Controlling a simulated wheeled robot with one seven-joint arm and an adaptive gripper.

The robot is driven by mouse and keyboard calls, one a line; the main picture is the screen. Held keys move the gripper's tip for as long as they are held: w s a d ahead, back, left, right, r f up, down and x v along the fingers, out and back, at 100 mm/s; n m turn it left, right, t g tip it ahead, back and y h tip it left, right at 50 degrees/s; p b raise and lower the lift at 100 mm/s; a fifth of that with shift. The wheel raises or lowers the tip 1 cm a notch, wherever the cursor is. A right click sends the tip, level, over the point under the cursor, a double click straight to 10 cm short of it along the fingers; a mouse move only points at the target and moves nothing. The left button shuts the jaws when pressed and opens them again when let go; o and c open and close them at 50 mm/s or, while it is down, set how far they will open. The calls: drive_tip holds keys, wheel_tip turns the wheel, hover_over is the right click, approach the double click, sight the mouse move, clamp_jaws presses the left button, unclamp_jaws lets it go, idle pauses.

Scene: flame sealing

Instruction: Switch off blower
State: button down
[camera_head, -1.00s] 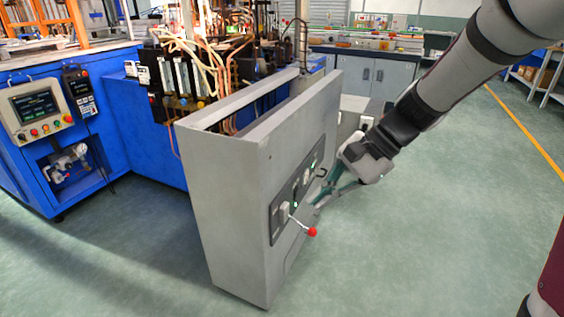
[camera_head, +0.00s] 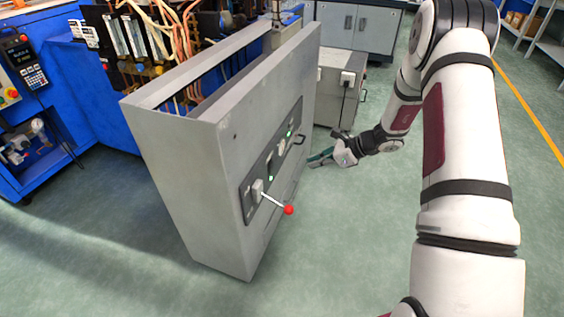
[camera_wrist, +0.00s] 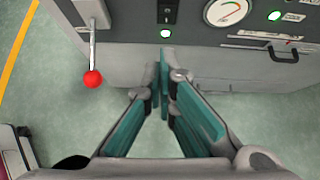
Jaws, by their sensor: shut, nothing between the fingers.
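A grey cabinet (camera_head: 190,140) carries a dark control panel (camera_head: 248,204) on its side. The panel has a lever with a red knob (camera_head: 288,210), which also shows in the wrist view at left (camera_wrist: 93,79). In the wrist view a black rocker switch (camera_wrist: 168,14) sits above a lit green lamp (camera_wrist: 166,33), just beyond my fingertips. I cannot read which control is the blower's. My gripper (camera_head: 312,160) is shut and empty, beside the panel and apart from it. Its teal fingers (camera_wrist: 165,62) point at the panel below the switch.
A round gauge (camera_wrist: 229,11), another green lamp (camera_wrist: 267,33) and a black handle (camera_wrist: 276,53) lie right of the switch. A grey box (camera_head: 340,90) stands on the floor behind the gripper. Green floor is open in front of the panel.

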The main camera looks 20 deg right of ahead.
drive_tip(key=shift+w+d+f, duration=0.3)
drive_tip(key=shift+d+f, duration=0.05)
drive_tip(key=shift+f, duration=0.15)
drive_tip(key=b, duration=0.4)
approach(271, 172)
drive_tip(key=x, duration=0.4)
drive_tip(key=shift+w+a+f, duration=0.1)
drive_tip(key=shift+w+f, duration=0.1)
drive_tip(key=shift+w, duration=0.05)
